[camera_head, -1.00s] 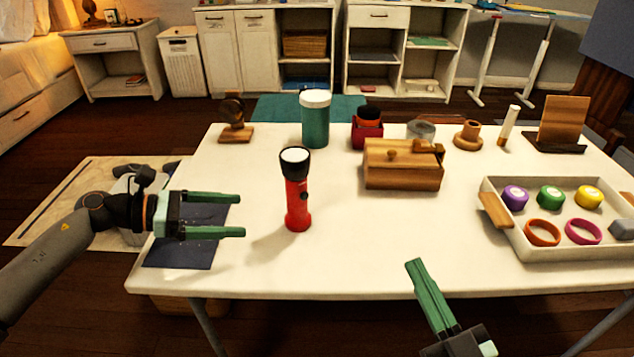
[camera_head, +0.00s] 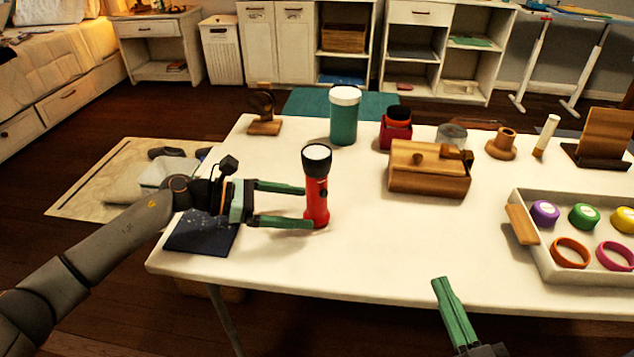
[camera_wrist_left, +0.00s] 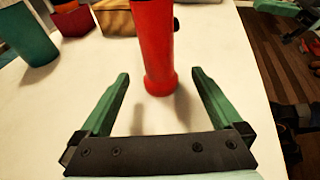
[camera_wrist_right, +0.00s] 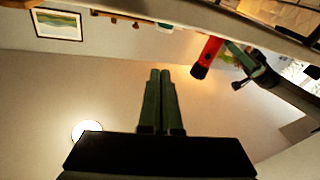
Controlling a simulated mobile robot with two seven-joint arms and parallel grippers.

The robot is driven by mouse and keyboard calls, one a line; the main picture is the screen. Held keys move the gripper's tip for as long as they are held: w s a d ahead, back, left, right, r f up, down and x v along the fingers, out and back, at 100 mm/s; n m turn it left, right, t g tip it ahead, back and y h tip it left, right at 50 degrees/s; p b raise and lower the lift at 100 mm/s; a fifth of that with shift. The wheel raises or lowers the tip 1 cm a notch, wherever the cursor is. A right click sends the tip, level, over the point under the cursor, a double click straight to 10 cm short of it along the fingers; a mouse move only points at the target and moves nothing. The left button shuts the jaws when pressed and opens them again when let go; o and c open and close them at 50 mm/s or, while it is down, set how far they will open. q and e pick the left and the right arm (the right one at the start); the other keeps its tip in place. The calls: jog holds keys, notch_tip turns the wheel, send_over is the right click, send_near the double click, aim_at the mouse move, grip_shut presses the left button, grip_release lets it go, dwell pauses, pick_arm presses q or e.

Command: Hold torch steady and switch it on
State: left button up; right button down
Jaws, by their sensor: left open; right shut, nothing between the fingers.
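A red torch (camera_head: 317,203) with a black head and pale lens stands upright on the white table, lens up. It also shows in the left wrist view (camera_wrist_left: 154,45) and the right wrist view (camera_wrist_right: 207,54). My left gripper (camera_head: 309,206) is open, with its green fingertips at the torch's left side, low on the body. In the left wrist view the torch stands just beyond and between the two fingertips (camera_wrist_left: 160,76). My right gripper (camera_head: 438,283) is shut and empty at the table's front edge, apart from the torch. The torch's switch is hard to make out.
The white table (camera_head: 370,255) is clear in front and right of the torch. A white tray (camera_head: 535,258) with coloured pieces is at right. A dark mat (camera_head: 200,236) lies at left.

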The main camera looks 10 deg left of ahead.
aim_at(311, 208)
pick_arm(q)
jog(key=shift+b+x, duration=0.45)
jog(key=shift+x, duration=1.2)
pick_arm(e)
notch_tip(311, 208, up, 6)
jog(key=s+n+t+y, duration=0.1)
jog(key=n+t+y, duration=0.1)
jog(key=shift+s+a, duration=0.2)
jog(key=shift+a, duration=0.05)
pick_arm(q)
jog(key=shift+c, duration=0.3)
pick_arm(e)
jog(key=shift+r, duration=0.1)
pick_arm(q)
jog(key=c, duration=1.2)
jog(key=shift+c, duration=0.2)
dwell(0.3)
